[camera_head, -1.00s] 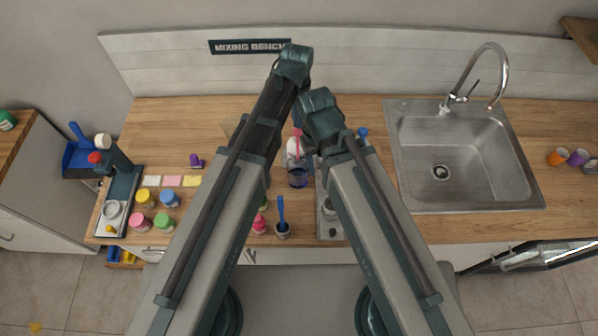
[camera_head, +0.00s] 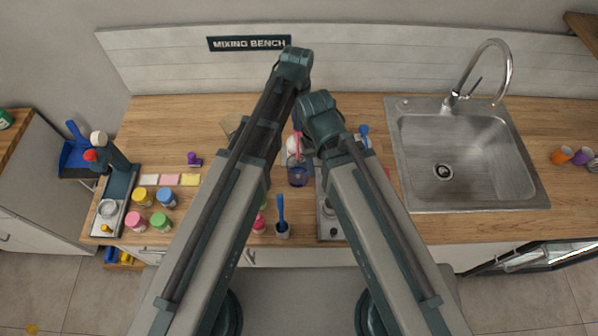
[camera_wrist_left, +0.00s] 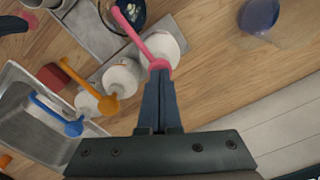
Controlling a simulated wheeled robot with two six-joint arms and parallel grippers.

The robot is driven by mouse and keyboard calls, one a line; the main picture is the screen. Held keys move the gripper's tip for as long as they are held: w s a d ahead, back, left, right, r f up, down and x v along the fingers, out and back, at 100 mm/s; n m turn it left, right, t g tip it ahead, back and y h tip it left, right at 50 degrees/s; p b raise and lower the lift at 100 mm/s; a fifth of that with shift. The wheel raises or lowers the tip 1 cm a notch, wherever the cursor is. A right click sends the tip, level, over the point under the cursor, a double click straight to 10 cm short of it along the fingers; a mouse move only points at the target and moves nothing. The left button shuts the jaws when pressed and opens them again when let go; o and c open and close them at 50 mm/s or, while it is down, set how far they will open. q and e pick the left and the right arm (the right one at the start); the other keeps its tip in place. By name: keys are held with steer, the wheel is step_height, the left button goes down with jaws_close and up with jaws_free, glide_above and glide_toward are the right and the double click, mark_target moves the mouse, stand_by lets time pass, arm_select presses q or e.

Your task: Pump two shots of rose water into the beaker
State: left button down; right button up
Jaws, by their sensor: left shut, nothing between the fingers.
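A white bottle with a pink pump (camera_head: 297,144) stands behind the clear beaker (camera_head: 298,178), mid-bench. No label is readable; pink suggests rose water. In the left wrist view the pink pump (camera_wrist_left: 137,36) has its spout reaching over the beaker (camera_wrist_left: 130,10), which is cut by the top edge. My left gripper (camera_wrist_left: 158,74) is shut and empty, its tips at the pump head; I cannot tell whether they press on it. The head view mostly hides this gripper behind my arms. My right gripper is hidden behind its arm.
Bottles with an orange pump (camera_wrist_left: 108,103) and a blue pump (camera_wrist_left: 72,127) stand beside the pink one. A red block (camera_wrist_left: 52,77) lies near them. A sink (camera_head: 468,150) is at right. Several coloured jars (camera_head: 143,197) and a tray (camera_head: 120,190) are at left.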

arm_select(q)
steer(key=shift+f, duration=0.4)
steer(key=shift+r, duration=0.25)
steer(key=shift+r+p, duration=1.3)
steer(key=shift+f, duration=0.25)
steer(key=shift+f+b, duration=1.2)
steer(key=shift+b, duration=0.25)
steer(key=shift+r+p, duration=1.45)
steer(key=shift+r, duration=0.1)
